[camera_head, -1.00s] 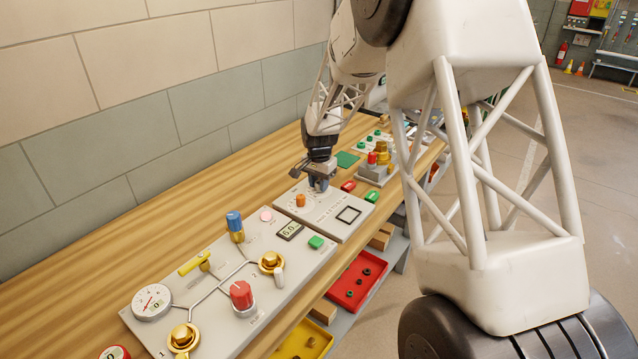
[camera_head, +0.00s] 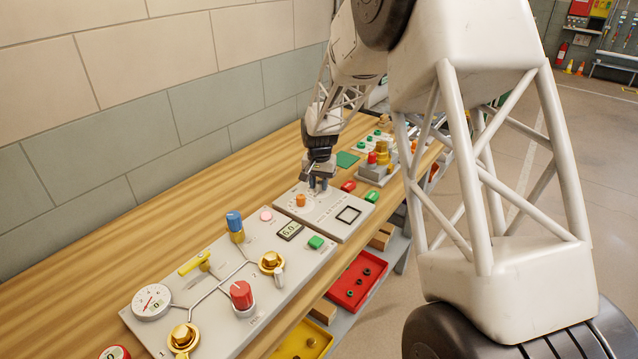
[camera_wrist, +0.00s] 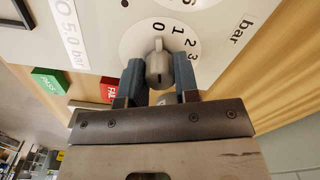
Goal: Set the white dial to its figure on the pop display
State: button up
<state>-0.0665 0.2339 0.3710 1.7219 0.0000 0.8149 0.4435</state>
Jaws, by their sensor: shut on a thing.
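The white dial (camera_wrist: 158,66) is a pale grey-white knob on a round white scale, seen in the wrist view. The figures 0, 1, 2 and 3 show around it, and its narrow end faces near the 0. My gripper (camera_wrist: 159,82) is shut on the dial, one blue-grey finger on each side. In the head view my gripper (camera_head: 318,184) is over the farther grey panel (camera_head: 325,228) and largely hides the dial. A white label reading "5.0 bar" (camera_wrist: 71,35) shows at the wrist view's upper left, its first letters cut off.
An orange knob (camera_head: 300,200) and a black square frame (camera_head: 348,214) are on the same panel. Red (camera_head: 348,186) and green (camera_head: 372,196) blocks sit at its edge. The nearer panel carries a "6.0" display (camera_head: 289,231), a red knob (camera_head: 242,296) and a gauge (camera_head: 151,302).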

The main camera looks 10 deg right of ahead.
aim_at(319, 182)
jog(key=o, duration=0.9)
jog(key=shift+r, duration=3.95)
